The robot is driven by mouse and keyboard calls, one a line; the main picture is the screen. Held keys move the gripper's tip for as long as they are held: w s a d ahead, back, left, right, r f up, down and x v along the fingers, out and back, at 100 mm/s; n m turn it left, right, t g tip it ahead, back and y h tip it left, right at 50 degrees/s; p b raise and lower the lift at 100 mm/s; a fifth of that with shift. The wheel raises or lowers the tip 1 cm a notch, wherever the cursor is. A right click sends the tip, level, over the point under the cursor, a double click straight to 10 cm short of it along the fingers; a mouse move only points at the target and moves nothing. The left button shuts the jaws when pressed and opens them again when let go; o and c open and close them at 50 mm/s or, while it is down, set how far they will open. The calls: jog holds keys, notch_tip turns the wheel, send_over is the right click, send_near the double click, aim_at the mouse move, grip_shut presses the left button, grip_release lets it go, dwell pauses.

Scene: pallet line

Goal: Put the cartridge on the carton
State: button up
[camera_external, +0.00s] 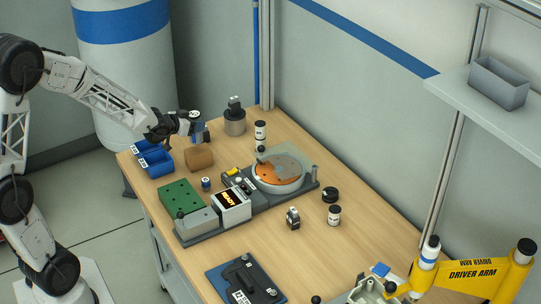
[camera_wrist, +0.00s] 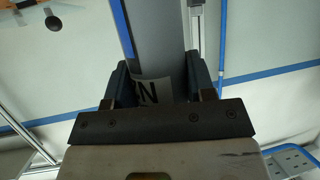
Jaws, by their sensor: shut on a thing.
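My gripper (camera_external: 199,128) reaches in from the left, above the back left part of the table. It is shut on the cartridge (camera_external: 195,114), whose pale top with dark marks shows at the jaws. In the wrist view the two dark fingers of my gripper (camera_wrist: 165,88) stand either side of the cartridge (camera_wrist: 158,91), where a pale label with a dark "N" shows. The carton (camera_external: 199,159), a plain brown box, stands on the table just below my gripper. Its top looks bare, with a gap under the gripper.
Blue bins (camera_external: 153,160) stand left of the carton. A grey cylinder (camera_external: 235,123) stands behind it. A green block (camera_external: 180,197) and a small blue cylinder (camera_external: 206,183) are in front. A round turntable (camera_external: 279,171) is to the right. A yellow arm (camera_external: 470,272) is at front right.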

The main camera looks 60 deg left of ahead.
jog(key=shift+w, duration=0.1)
dwell(0.3)
jog(key=shift+f, duration=1.7)
jog(key=shift+f, duration=0.15)
jog(key=o, duration=1)
jog(key=shift+s+r, duration=0.35)
jog(key=shift+s, duration=0.1)
jog(key=shift+v, duration=5.5)
jog(key=shift+d, duration=0.1)
